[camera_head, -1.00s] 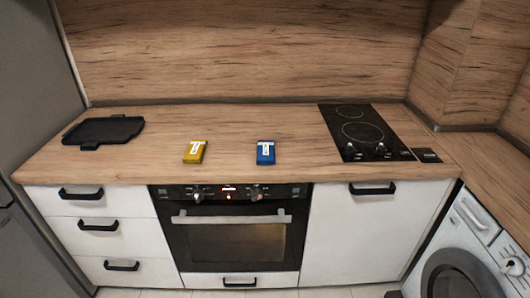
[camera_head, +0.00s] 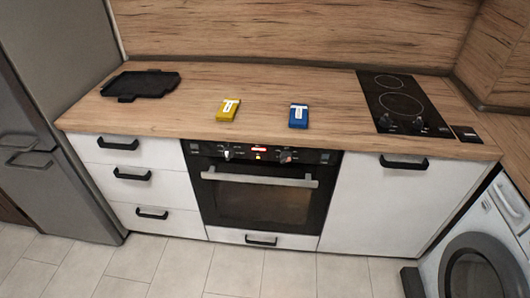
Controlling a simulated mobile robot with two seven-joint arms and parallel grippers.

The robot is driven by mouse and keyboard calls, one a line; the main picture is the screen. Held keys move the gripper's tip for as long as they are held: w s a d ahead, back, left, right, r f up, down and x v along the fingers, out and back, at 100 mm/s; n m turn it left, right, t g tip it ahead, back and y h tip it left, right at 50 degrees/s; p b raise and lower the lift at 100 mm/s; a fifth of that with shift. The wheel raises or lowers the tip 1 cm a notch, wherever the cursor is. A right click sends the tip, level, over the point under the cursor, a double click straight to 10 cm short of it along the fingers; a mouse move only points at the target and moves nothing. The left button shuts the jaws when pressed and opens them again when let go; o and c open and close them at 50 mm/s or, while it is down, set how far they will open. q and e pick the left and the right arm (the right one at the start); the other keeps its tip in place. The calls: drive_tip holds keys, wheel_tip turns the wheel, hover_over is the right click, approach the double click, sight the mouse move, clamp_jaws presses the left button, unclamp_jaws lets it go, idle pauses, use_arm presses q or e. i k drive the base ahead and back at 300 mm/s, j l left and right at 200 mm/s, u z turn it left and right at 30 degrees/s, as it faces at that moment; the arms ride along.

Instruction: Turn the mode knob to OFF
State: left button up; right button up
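The oven (camera_head: 259,201) is built in under the counter, its door shut and its inside faintly lit. Its black control panel has a left knob (camera_head: 228,154) and a right knob (camera_head: 285,157), with a small lit red display (camera_head: 259,149) and an orange light between them. I cannot read the markings, so I cannot tell which is the mode knob or where either points. Neither of my grippers is in the head view.
A yellow box (camera_head: 228,110) and a blue box (camera_head: 299,116) lie on the wooden counter (camera_head: 190,100) above the oven. A black tray (camera_head: 140,85) is at left, a cooktop (camera_head: 402,104) at right. A washing machine (camera_head: 472,262) stands lower right. The tiled floor (camera_head: 200,272) in front is clear.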

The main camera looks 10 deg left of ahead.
sight(227, 152)
drive_tip(key=i+j, duration=0.1)
drive_tip(key=j, duration=0.3)
drive_tip(key=i+j, duration=0.1)
drive_tip(key=j, duration=0.35)
drive_tip(key=i+j, duration=0.1)
drive_tip(key=j, duration=0.3)
drive_tip(key=i+j, duration=0.15)
drive_tip(key=j, duration=0.3)
drive_tip(key=i+j, duration=0.1)
drive_tip(key=j, duration=0.3)
drive_tip(key=z, duration=0.05)
